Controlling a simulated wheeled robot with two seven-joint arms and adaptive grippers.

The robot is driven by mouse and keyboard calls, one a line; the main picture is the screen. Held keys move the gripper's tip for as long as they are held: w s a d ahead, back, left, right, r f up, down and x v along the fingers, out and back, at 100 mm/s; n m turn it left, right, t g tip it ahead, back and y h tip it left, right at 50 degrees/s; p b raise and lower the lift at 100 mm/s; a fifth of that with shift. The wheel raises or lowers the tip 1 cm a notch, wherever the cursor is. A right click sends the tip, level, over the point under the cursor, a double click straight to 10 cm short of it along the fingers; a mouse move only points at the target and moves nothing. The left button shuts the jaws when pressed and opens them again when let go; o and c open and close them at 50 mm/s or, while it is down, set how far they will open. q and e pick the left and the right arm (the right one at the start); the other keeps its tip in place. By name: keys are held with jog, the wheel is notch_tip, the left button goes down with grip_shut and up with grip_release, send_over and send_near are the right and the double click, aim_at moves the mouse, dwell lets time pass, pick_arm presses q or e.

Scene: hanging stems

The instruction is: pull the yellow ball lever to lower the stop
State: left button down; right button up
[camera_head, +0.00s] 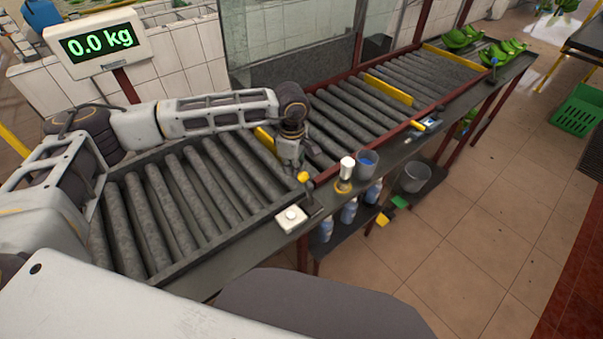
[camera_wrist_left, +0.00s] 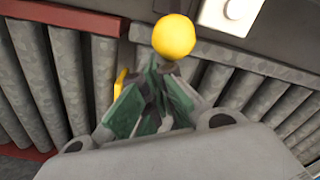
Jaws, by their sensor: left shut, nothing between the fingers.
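The yellow ball (camera_head: 303,177) tops a lever on the near edge of the roller conveyor. In the left wrist view the yellow ball (camera_wrist_left: 174,37) is just beyond my fingertips. My left gripper (camera_head: 294,168) points down over the rollers beside the ball. Its green-padded fingers (camera_wrist_left: 158,82) are shut and empty; I cannot tell whether they touch the lever. A yellow stop bar (camera_head: 266,139) crosses the rollers behind my wrist, partly hidden by the arm. A yellow piece (camera_wrist_left: 121,82) also shows left of the fingers in the wrist view. My right gripper is not in view.
A white button box (camera_head: 290,218) sits on the near edge beside the lever. More yellow bars (camera_head: 388,88) cross the rollers. Green bananas (camera_head: 500,52) lie at the far end. The near rollers are empty.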

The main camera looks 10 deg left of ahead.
aim_at(307, 188)
pick_arm(q)
jog(key=shift+f+b, duration=0.4)
jog(key=shift+f, duration=0.1)
jog(key=shift+s+d, duration=0.1)
jog(key=shift+d, duration=0.05)
jog(key=shift+s+d, duration=0.55)
jog(key=shift+d, duration=0.15)
jog(key=shift+s+d+b, duration=0.4)
jog(key=shift+s+d, duration=0.45)
jog(key=shift+d, duration=0.25)
jog(key=shift+s+d+b, duration=0.4)
jog(key=shift+s+d, duration=0.45)
jog(key=shift+d, duration=0.25)
jog(key=shift+w+a, duration=0.1)
jog(key=shift+a, duration=0.05)
jog(key=shift+w+a+b, duration=0.25)
jog(key=shift+a+b, duration=0.15)
